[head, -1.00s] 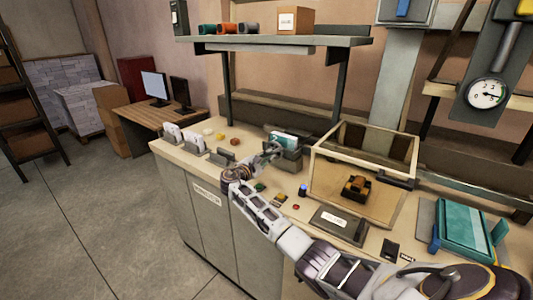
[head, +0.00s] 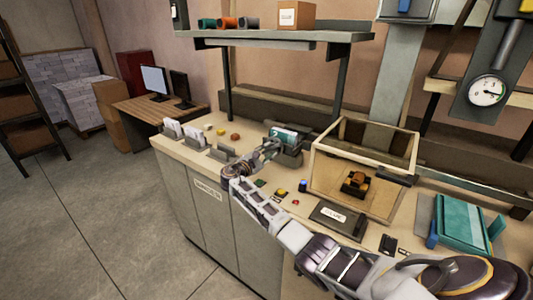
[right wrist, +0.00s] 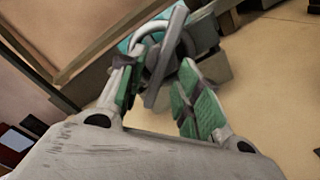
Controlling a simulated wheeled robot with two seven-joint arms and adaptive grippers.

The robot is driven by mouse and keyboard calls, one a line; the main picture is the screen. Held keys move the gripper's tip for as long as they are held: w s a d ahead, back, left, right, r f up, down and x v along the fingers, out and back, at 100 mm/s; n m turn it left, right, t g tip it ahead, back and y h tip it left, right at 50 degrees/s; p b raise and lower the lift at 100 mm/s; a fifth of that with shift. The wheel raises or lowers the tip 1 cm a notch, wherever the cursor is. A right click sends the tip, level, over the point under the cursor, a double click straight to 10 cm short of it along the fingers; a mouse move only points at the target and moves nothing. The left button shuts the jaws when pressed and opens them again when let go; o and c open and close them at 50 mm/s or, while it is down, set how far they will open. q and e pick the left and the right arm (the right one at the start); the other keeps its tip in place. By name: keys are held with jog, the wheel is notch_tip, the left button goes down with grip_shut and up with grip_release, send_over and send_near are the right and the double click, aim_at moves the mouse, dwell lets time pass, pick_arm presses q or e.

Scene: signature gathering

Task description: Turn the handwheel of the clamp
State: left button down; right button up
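The clamp (head: 291,155) is a grey block on the bench with a teal-and-white piece in its top, left of the wooden-framed box. My right gripper (head: 266,152) is at the clamp's left front side in the head view. My left gripper is not in view.
A wooden-framed box (head: 317,172) with an orange-and-black object stands right of the clamp. Small holders (head: 221,153) and coloured buttons (head: 281,192) line the bench. A shelf (head: 275,37) hangs above. A teal press-like device (head: 466,222) and gauge (head: 486,91) are at the right.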

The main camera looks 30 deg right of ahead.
jog(key=v, duration=1.2)
dwell(0.4)
dwell(0.6)
